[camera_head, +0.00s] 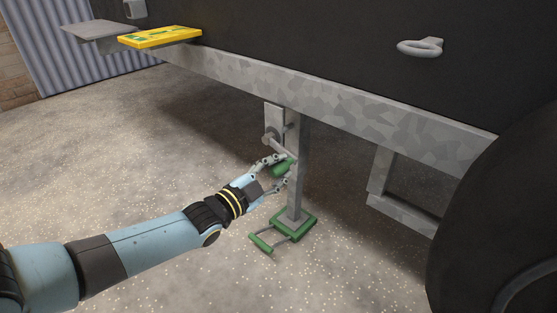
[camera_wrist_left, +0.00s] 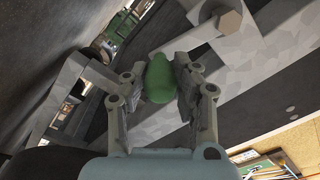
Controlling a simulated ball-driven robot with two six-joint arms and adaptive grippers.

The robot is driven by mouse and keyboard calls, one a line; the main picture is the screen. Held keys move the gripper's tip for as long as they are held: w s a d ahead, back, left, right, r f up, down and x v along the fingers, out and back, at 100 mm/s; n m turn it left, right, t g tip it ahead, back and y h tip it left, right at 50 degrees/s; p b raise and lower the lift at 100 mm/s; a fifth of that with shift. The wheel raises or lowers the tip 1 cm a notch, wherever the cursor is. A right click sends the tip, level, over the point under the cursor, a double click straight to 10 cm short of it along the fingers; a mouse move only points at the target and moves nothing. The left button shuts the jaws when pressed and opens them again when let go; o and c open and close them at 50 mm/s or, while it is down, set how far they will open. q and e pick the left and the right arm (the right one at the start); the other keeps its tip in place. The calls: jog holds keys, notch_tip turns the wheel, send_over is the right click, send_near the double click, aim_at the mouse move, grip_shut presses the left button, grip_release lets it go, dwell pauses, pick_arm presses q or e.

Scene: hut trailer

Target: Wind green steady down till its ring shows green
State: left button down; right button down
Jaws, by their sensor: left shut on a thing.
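The green steady is a grey upright leg (camera_head: 297,180) under the trailer frame, with a green foot plate (camera_head: 294,223) at its base, at or close to the ground. A grey crank arm (camera_head: 277,143) near its top carries a green handle (camera_head: 281,168). My left gripper (camera_head: 278,170) is shut on the green handle, beside the leg. In the left wrist view the handle (camera_wrist_left: 159,78) sits between both finger pads, with the crank and its bolt (camera_wrist_left: 229,20) above right. I cannot make out a ring that shows green. My right gripper is out of view.
The galvanised trailer rail (camera_head: 340,105) runs above the leg. A black wheel (camera_head: 500,220) stands at the right, and a grey bracket (camera_head: 400,208) hangs between. A yellow board (camera_head: 160,37) lies on a step at upper left. Open gravelly ground lies left.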

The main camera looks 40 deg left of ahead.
pick_arm(q)
jog(key=f+m, duration=0.2)
jog(key=shift+a+f+m, duration=0.15)
jog(key=shift+a+m, duration=0.25)
jog(key=shift+a+f+m+b, duration=0.7)
jog(key=shift+a+f+m, duration=0.2)
jog(key=shift+f+m, duration=0.35)
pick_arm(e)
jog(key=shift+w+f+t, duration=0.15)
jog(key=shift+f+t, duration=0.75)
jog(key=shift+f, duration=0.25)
pick_arm(q)
jog(key=c, duration=1)
grip_release()
jog(key=shift+a+r, duration=0.1)
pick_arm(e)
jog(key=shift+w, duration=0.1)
pick_arm(q)
jog(key=s, duration=1.2)
jog(key=shift+a, duration=0.45)
